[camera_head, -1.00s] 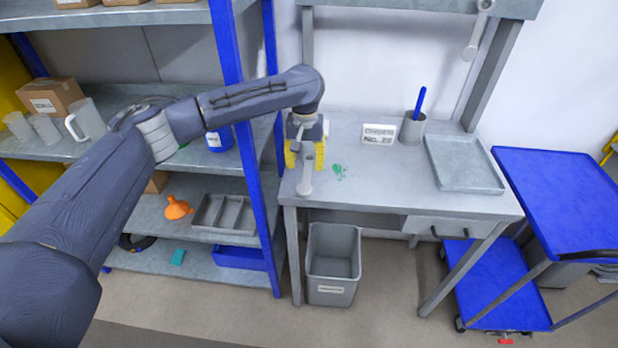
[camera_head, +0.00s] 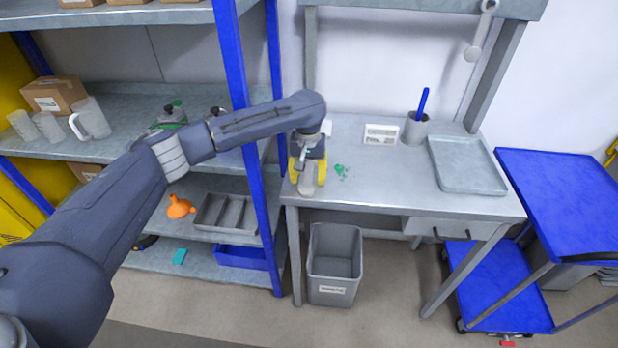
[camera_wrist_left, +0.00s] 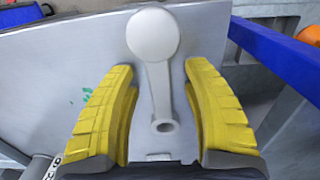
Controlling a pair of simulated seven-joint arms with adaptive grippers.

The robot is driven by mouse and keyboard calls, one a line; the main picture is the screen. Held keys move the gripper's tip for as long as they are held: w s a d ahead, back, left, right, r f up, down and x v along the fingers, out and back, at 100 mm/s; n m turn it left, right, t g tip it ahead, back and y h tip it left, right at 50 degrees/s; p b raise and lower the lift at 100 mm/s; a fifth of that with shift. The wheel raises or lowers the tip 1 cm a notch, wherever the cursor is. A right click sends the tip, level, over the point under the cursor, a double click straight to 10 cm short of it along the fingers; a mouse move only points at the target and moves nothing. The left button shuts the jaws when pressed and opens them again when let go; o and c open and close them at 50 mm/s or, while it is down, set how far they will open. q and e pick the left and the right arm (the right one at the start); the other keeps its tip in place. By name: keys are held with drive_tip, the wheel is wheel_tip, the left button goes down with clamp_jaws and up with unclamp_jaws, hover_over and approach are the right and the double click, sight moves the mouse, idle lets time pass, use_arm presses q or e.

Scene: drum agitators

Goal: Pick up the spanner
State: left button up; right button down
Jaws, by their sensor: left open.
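The pale grey spanner (camera_head: 307,188) is at the left end of the grey workbench (camera_head: 390,184). In the left wrist view the spanner (camera_wrist_left: 153,38) has a broad round head and a small ring at its other end. My left gripper (camera_head: 307,176) points down over it, open. In the wrist view the yellow fingers of the left gripper (camera_wrist_left: 160,68) stand on either side of the spanner's shank, with gaps on both sides. The head reaches past the fingertips. My right gripper is in no view.
A similar grey tool (camera_head: 480,30) hangs at the upper right. A blue shelf post (camera_head: 258,180) stands close left. A bin (camera_head: 334,264) is below.

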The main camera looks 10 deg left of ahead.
use_arm(q)
clamp_jaws()
drive_tip(key=shift+r, duration=0.15)
idle(0.4)
